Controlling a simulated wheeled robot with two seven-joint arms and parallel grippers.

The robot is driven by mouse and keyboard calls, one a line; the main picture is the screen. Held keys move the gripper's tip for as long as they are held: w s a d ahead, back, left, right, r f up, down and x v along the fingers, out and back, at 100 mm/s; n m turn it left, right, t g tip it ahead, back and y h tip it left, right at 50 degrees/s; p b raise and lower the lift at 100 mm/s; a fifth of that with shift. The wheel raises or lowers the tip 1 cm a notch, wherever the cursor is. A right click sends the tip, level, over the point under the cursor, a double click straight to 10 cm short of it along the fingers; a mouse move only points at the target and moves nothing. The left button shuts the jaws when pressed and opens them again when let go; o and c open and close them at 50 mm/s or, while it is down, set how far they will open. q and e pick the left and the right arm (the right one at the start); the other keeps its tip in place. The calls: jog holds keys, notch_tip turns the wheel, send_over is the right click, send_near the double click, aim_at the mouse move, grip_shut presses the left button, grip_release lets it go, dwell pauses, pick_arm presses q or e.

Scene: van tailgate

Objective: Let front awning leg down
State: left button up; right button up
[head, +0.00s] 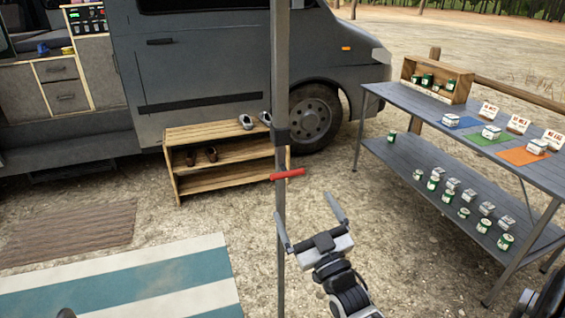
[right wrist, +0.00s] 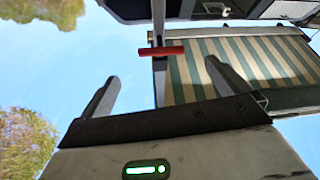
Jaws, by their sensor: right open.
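The front awning leg (head: 281,80) is a grey upright post running from the top of the head view to the ground. A dark collar (head: 282,136) sits on it, with a red handle (head: 287,175) below. In the right wrist view the red handle (right wrist: 161,50) crosses the leg (right wrist: 158,18). My right gripper (head: 303,204) is open and empty, just below and to the right of the handle. In the right wrist view the handle appears past the fingertips, between the two fingers (right wrist: 162,70). No contact shows. My left gripper is not clearly seen.
A striped awning (right wrist: 205,75) shows in the wrist view. A wooden shoe rack (head: 215,130) stands behind the leg by the grey van (head: 210,60). A two-level table (head: 470,135) with cans and boxes is at right. A striped mat (head: 130,285) lies at lower left.

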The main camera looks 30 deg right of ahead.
aim_at(283, 166)
pick_arm(q)
jog(key=shift+w+a+r+p, duration=0.1)
jog(key=shift+r+p, duration=0.3)
jog(key=shift+p, duration=0.3)
pick_arm(e)
jog(key=x, duration=1.3)
jog(key=shift+w, duration=0.2)
jog(key=c, duration=1.2)
notch_tip(283, 166, down, 11)
jog(key=b, duration=0.8)
jog(key=shift+f+b, duration=0.1)
jog(key=shift+b, duration=0.3)
jog(key=shift+c, duration=0.2)
jog(key=shift+f+b, duration=0.45)
jog(key=shift+f, duration=0.15)
pick_arm(q)
jog(key=f, duration=0.1)
jog(key=d+f, duration=0.1)
jog(key=f+n+t, duration=0.1)
jog(key=shift+w+d+f+h, duration=0.2)
jog(key=shift+w+h, duration=0.05)
jog(key=shift+h, duration=0.15)
pick_arm(e)
jog(key=shift+r, duration=0.1)
jog(key=o, duration=1.2)
jog(key=shift+a, duration=0.1)
jog(key=shift+o, duration=0.2)
